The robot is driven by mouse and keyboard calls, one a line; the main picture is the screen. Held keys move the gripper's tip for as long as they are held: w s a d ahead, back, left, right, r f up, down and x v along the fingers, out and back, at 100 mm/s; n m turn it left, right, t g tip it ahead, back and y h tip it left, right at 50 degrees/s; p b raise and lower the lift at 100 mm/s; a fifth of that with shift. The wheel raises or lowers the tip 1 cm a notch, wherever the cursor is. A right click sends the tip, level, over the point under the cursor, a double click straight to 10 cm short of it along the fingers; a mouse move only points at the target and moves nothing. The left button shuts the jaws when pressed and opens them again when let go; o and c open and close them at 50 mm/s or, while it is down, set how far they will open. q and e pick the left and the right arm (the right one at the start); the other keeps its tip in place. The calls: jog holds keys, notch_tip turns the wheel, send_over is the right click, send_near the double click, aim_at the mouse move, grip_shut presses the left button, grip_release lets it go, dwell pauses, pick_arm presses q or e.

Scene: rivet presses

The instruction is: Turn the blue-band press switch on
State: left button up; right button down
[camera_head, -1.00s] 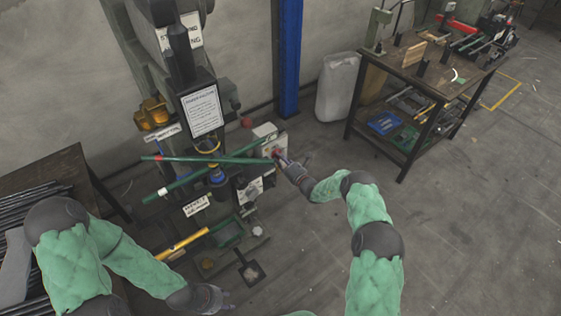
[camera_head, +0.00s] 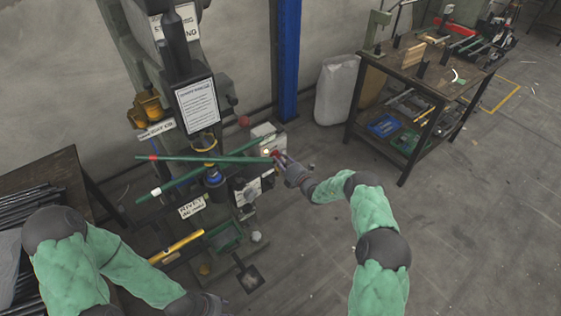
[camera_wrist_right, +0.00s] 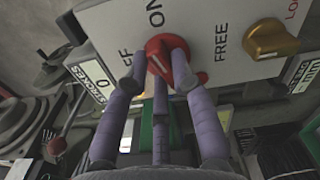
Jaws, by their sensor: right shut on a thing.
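Green rods (camera_head: 195,178) stick out from the press to the left. An ochre knob (camera_wrist_right: 271,40) is right of the FREE label. A workbench (camera_head: 405,72) stands at the back right, with a white sack (camera_head: 336,90) beside it. Right floor is mostly clear.

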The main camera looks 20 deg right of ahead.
jog(key=shift+d+m+b, duration=0.1)
jog(key=shift+m+b, duration=0.2)
jog(key=shift+m, duration=1.4)
jog(key=c, duration=1)
grip_release()
jog(key=shift+f, duration=0.1)
jog(key=shift+c, duration=0.2)
jog(key=v, duration=1.2)
